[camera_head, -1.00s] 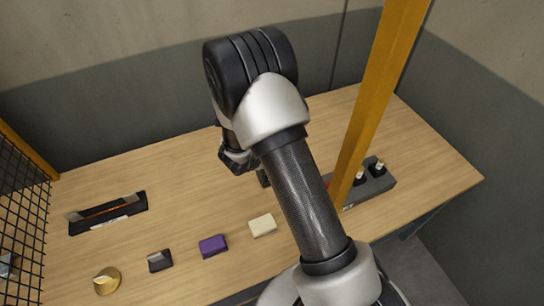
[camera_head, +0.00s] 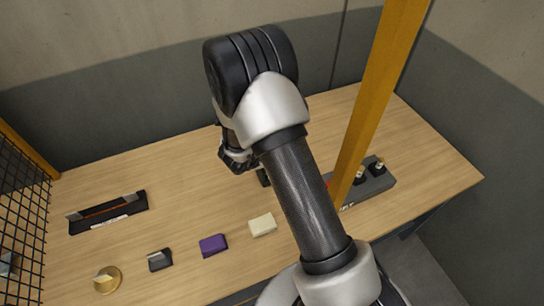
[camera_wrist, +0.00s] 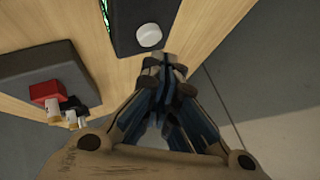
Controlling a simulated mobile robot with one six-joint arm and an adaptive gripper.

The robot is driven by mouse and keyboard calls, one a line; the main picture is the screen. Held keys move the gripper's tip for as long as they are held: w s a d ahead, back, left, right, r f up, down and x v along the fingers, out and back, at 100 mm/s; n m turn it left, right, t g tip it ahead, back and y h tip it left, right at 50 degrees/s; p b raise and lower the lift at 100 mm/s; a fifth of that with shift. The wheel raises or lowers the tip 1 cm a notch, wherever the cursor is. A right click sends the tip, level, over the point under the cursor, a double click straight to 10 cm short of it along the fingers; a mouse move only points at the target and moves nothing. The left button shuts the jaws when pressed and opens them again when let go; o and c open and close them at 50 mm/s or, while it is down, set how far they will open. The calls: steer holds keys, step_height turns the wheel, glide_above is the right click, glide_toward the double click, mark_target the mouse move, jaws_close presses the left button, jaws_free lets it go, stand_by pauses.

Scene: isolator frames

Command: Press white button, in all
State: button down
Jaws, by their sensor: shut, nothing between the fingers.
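The white button (camera_wrist: 149,36) is a round cap on a dark box (camera_wrist: 126,30) at the top of the wrist view. My gripper (camera_wrist: 165,64) is shut and empty. In the wrist view its fingertips are just below and right of the button, by the near end of the box. I cannot tell whether they touch the box; they do not cover the button. In the head view my arm hides the button and most of the gripper.
A grey switch box (camera_head: 376,187) stands right of my arm behind a yellow post (camera_head: 374,105); a red block (camera_wrist: 47,92) shows on a box in the wrist view. Cream (camera_head: 262,225) and purple (camera_head: 213,246) blocks, a gold knob (camera_head: 107,280) and a black slider unit (camera_head: 108,213) lie left.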

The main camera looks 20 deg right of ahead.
steer(key=shift+f, duration=0.15)
steer(key=shift+f+b, duration=0.3)
steer(key=shift+f+b, duration=0.4)
steer(key=shift+f, duration=0.2)
stand_by(0.8)
steer(key=shift+r, duration=0.1)
steer(key=shift+r+p, duration=0.9)
steer(key=shift+p, duration=0.05)
steer(key=shift+r, duration=0.1)
step_height(320, 180, up, 5)
steer(key=p, duration=0.4)
stand_by(0.6)
